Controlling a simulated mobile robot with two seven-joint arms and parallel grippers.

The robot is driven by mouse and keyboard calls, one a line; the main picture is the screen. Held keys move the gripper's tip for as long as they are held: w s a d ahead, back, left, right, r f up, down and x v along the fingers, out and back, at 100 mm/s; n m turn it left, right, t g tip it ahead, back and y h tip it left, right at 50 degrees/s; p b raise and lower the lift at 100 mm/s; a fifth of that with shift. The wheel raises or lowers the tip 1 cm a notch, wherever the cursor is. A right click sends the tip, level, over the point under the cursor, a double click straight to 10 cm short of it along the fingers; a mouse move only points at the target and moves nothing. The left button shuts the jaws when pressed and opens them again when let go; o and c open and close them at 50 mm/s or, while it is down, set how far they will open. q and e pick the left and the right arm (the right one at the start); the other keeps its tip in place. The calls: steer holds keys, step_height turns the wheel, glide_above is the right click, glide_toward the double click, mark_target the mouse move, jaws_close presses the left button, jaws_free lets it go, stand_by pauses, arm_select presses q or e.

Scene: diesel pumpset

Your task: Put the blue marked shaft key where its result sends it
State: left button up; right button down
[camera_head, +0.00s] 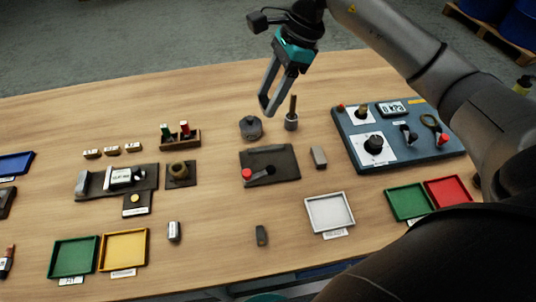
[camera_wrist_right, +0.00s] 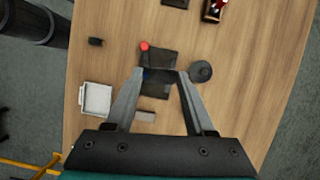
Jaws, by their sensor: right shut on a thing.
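My right gripper (camera_head: 266,106) is raised above the far middle of the table in the head view. In the right wrist view its fingertips (camera_wrist_right: 165,74) are a little apart, with a small dark thing with a blue tint (camera_wrist_right: 149,74) between them, which I take to be the blue marked shaft key. It blends with the dark fixture plate behind it, and its shape is unclear. The fixture plate (camera_head: 285,160) has a red knob. A grey block (camera_head: 319,157) lies beside it and a dark block (camera_head: 261,235) lies nearer the front. My left gripper is out of view.
Left front are a green tray (camera_head: 55,260) and a yellow tray (camera_head: 124,250). A white tray (camera_head: 329,212) is right of centre. Another green tray (camera_head: 408,202) and a red tray (camera_head: 447,192) sit before a blue-grey panel (camera_head: 430,155). A round dark part (camera_head: 250,128) stands near my gripper.

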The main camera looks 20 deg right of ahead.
steer(key=shift+w+d+r+m+t, duration=0.2)
steer(key=shift+d+r+m+t, duration=0.15)
steer(key=shift+r+m, duration=0.25)
steer(key=shift+d+f, duration=0.1)
steer(key=shift+f, duration=9.85)
steer(key=shift+f+b, duration=0.1)
steer(key=shift+b, duration=0.25)
steer(key=shift+f+b, duration=0.4)
steer(key=shift+b, duration=0.05)
